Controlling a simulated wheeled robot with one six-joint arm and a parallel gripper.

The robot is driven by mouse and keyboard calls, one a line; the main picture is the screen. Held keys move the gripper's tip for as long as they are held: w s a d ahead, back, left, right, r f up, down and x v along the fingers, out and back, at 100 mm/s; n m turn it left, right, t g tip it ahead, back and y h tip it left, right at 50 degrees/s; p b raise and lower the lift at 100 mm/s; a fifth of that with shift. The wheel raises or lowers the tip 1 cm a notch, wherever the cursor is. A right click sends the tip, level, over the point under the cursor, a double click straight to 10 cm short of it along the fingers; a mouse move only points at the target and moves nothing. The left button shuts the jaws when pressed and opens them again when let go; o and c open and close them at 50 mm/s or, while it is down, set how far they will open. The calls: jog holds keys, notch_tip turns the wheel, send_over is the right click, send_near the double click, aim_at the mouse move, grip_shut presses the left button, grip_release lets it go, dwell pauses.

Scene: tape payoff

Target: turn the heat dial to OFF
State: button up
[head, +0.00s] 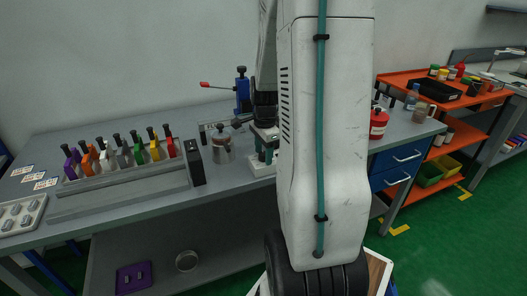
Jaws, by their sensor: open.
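My gripper (265,155) hangs over the grey workbench (110,222), fingers pointing down, just left of my large white arm link. Its teal fingers are small in the picture and look apart, with nothing seen between them. A small pale block or unit (261,168) lies right below the fingertips; I cannot tell whether they touch it. I cannot make out the heat dial or its marking; it may be hidden behind my arm or too small to tell.
A metal pot (221,148) stands left of my gripper, with a blue device (242,90) with a red-tipped lever behind. A rack (120,185) of coloured-handled tools fills the left. A red can (378,124) stands right of my arm. An orange cart (420,82) is farther right.

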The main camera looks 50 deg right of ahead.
jog(key=c, duration=1)
